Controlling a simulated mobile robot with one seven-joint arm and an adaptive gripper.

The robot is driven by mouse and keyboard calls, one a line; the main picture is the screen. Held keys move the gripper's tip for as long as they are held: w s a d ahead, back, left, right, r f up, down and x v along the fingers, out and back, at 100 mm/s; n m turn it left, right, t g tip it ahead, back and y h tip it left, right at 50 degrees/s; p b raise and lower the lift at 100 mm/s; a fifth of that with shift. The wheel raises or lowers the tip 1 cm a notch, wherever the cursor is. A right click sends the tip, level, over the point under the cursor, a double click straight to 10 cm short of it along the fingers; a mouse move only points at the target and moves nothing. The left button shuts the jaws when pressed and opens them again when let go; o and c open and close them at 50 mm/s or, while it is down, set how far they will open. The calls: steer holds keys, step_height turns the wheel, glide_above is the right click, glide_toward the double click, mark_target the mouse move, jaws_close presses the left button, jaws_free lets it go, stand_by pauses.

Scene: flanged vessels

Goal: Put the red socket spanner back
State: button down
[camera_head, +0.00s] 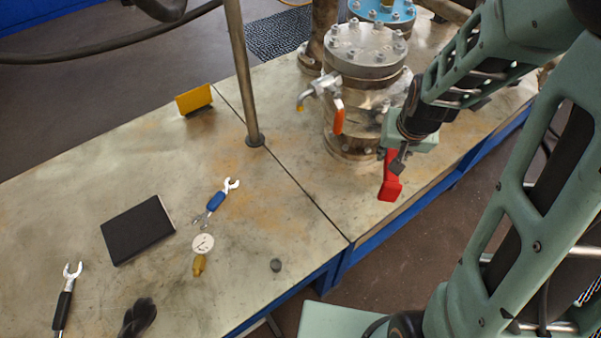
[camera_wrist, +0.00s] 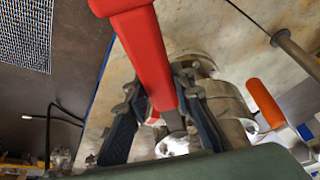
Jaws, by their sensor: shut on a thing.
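The red socket spanner (camera_head: 390,184) is in my gripper (camera_head: 398,158), beside the front right of the steel flanged vessel (camera_head: 358,95). In the head view its red handle hangs below the fingers, near the bench's front edge. In the wrist view the red handle (camera_wrist: 145,50) runs from the top edge down between the two dark fingers of my gripper (camera_wrist: 158,85), which are shut on it. A grey metal end of the spanner shows below the fingers. I cannot tell from these views whether the spanner touches the vessel or bench.
The vessel has a bolted lid and an orange-handled valve (camera_head: 338,118). A vertical post (camera_head: 243,80) stands left of it.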

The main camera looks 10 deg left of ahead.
steer(key=shift+w+a+f+b, duration=0.8)
steer(key=shift+a+f+b, duration=6.95)
steer(key=shift+b, duration=3.35)
steer(key=w+a+f+b, duration=0.1)
steer(key=w+a+f, duration=0.1)
steer(key=w+a, duration=0.1)
steer(key=w+a+f+b, duration=0.1)
steer(key=w+a+f, duration=0.1)
steer(key=w+f, duration=0.1)
steer(key=w+a+f+b, duration=0.1)
steer(key=w+a+f, duration=0.2)
steer(key=w, duration=0.1)
steer(key=shift+a+f, duration=0.15)
steer(key=shift+a, duration=0.2)
steer(key=shift+w+a+f+b, duration=0.1)
steer(key=shift+a+f+b, duration=0.05)
steer(key=shift+f+b, duration=0.15)
steer(key=shift+w+a+f+b, duration=0.15)
steer(key=shift+f+b, duration=0.1)
steer(key=shift+f, duration=0.65)
steer(key=shift+w+f+b, duration=0.1)
steer(key=shift+f+b, duration=0.15)
steer(key=shift+f, duration=0.7)
